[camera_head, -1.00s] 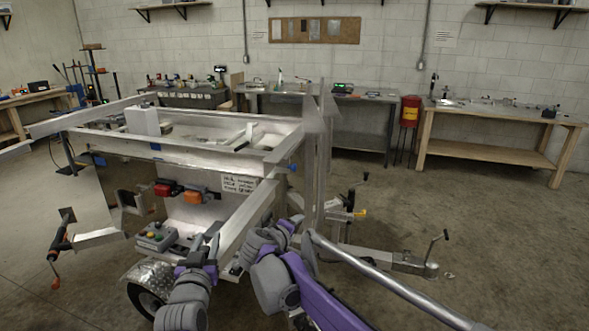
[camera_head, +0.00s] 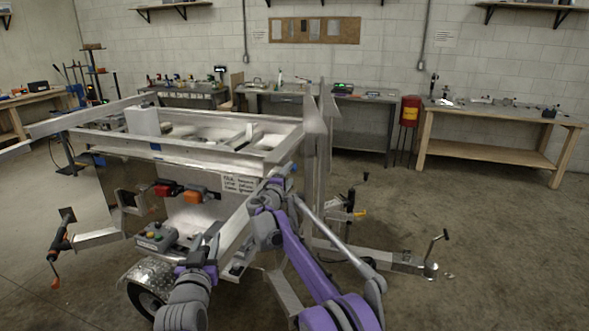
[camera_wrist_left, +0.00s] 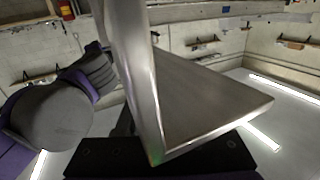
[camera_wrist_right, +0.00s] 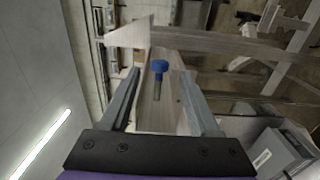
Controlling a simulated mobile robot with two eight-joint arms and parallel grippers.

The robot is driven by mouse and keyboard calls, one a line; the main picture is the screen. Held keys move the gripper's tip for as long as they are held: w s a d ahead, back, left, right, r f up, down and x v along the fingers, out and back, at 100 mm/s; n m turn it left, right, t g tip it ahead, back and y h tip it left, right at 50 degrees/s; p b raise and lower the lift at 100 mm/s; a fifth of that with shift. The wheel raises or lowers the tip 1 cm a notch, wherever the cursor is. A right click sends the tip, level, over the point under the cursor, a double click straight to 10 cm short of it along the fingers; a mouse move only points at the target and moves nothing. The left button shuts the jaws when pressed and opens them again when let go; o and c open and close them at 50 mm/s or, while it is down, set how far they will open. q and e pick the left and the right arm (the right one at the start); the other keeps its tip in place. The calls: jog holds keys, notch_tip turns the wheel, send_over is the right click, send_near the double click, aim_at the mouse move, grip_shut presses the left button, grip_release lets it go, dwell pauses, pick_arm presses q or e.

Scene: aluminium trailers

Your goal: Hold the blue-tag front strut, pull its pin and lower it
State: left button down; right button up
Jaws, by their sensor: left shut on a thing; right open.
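The front strut (camera_head: 234,229) is a slanting bare metal bar at the trailer's near right corner. My left gripper (camera_head: 210,252) is shut on its lower part. In the left wrist view the strut (camera_wrist_left: 190,105) is a broad angled metal profile rising from between the jaws. The pin has a blue head (camera_wrist_right: 159,66) and a metal shank. It shows between the open, empty fingers of my right gripper (camera_wrist_right: 160,85), apart from both. In the head view the blue head (camera_head: 293,167) is just beyond my right gripper (camera_head: 281,180), which partly hides the strut's upper end.
The trailer frame (camera_head: 200,158) is on the left. A control box with buttons (camera_head: 156,237) sits near my left gripper. Upright metal posts (camera_head: 318,150) stand right of the pin. The drawbar (camera_head: 385,259) reaches right. The floor at right is open.

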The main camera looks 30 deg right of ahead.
aim_at(295, 168)
jog(key=shift+x, duration=3)
jog(key=shift+c, duration=0.3)
grip_shut()
